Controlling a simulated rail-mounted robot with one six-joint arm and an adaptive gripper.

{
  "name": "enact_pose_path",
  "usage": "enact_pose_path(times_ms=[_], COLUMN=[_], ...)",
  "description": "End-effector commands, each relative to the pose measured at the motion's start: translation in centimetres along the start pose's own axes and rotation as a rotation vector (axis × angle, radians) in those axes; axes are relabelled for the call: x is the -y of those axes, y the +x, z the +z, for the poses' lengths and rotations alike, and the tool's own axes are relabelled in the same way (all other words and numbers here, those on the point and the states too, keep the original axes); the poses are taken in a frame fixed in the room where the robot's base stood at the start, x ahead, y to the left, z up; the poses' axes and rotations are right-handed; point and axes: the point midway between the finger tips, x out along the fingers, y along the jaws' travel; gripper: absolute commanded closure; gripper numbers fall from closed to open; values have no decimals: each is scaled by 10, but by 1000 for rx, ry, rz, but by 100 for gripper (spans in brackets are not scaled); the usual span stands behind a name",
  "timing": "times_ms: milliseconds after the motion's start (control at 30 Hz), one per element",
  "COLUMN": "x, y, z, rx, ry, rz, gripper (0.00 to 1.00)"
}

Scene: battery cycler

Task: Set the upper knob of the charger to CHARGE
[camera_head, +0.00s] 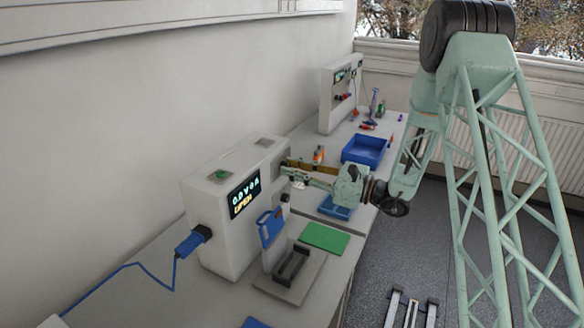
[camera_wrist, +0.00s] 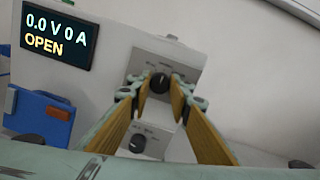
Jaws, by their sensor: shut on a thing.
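The charger (camera_head: 208,232) is a pale box on the bench with a dark display (camera_head: 244,194). In the wrist view the display (camera_wrist: 57,35) reads 0.0 V 0 A and OPEN. The upper knob (camera_wrist: 159,82) is black and round, on a grey panel. My gripper (camera_wrist: 157,88) is shut on it, with one tan-padded finger on each side. The lower knob (camera_wrist: 137,144) sits below, between the fingers and untouched. In the head view my gripper (camera_head: 284,172) reaches the charger's right-hand face, and the upper knob is hidden there. The labels around the knob are too small to read.
A blue clamp-like part (camera_head: 270,227) stands before the charger, near a dark holder (camera_head: 292,264) on a grey plate. A green mat (camera_head: 325,237) and blue trays (camera_head: 364,150) lie on the bench. A blue cable (camera_head: 135,264) runs from the charger's left side.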

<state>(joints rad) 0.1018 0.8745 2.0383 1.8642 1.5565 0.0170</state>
Motion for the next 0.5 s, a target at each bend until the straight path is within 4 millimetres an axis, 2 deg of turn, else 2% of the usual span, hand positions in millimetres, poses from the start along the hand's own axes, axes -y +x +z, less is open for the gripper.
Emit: enact_pose_path(times_ms=[367, 400, 500], x=[0, 0, 0], y=[0, 0, 0], z=[0, 0, 0], rx=[0, 0, 0], ry=[7, 7, 7], rz=[-1, -1, -1], gripper=[92, 80, 71])
